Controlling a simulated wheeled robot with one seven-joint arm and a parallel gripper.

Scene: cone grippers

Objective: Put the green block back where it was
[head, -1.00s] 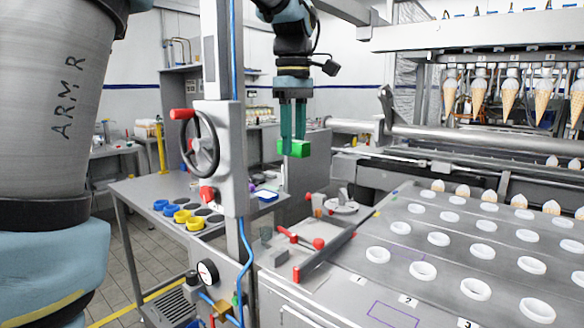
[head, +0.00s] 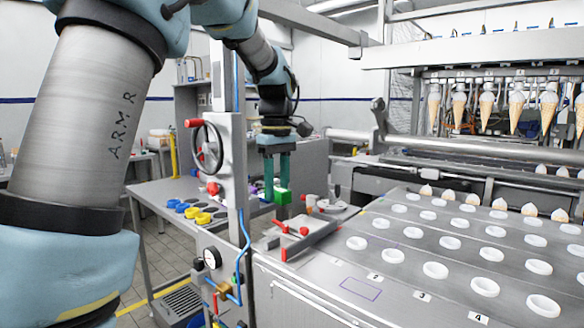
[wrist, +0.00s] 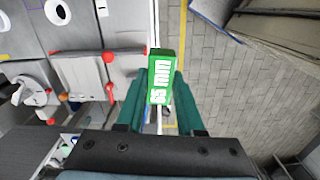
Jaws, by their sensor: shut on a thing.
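The green block (head: 283,196) is held at the tips of my gripper (head: 277,190), which is shut on it with two teal fingers. In the head view the block hangs just right of the grey column with the handwheel, near the left end of the machine top. In the wrist view the green block (wrist: 161,77) shows white lettering and sits between the teal fingers (wrist: 158,100). There it appears over the machine's edge, with the floor to its right. Whether it touches anything below cannot be told.
The column with a handwheel (head: 207,147) stands close left of my gripper. Red-handled clamps (head: 293,229) lie near it on the machine edge. A side table (head: 150,198) holds yellow and blue rings. The machine top (head: 400,250) carries rows of white rings.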

